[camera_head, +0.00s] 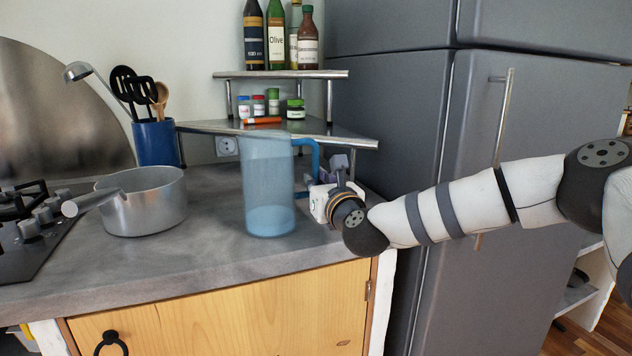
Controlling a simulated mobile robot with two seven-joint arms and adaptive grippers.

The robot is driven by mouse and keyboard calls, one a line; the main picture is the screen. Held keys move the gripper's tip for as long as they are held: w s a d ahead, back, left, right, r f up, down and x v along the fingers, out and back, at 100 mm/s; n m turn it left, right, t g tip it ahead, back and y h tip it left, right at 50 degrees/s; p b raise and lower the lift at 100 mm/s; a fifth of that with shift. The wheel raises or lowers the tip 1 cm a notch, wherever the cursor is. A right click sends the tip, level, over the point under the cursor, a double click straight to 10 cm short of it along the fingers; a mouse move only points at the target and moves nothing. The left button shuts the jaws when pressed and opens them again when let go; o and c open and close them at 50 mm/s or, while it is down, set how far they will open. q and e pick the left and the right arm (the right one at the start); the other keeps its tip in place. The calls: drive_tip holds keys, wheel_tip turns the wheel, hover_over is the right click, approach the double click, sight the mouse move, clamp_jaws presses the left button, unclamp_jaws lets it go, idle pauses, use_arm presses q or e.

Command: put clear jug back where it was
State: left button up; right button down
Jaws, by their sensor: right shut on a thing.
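The clear jug (268,185) is a tall, bluish see-through cylinder with a blue handle on its right side. It appears upright at the right part of the grey counter, and I cannot tell whether its base touches the counter. My right gripper (318,188) reaches in from the right and is shut on the jug at its handle side. The fingertips are partly hidden behind the gripper's body and the handle. My left gripper is not in view.
A metal pot (150,205) stands left of the jug, near the stove (30,235). A blue utensil holder (156,143) stands behind the pot. A corner shelf (340,140) with jars and bottles is behind the jug. A grey fridge (400,110) stands to the right.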

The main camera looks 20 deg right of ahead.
drive_tip(key=c, duration=2)
unclamp_jaws()
drive_tip(key=shift+f, duration=0.2)
drive_tip(key=shift+c, duration=0.2)
drive_tip(key=o, duration=0.4)
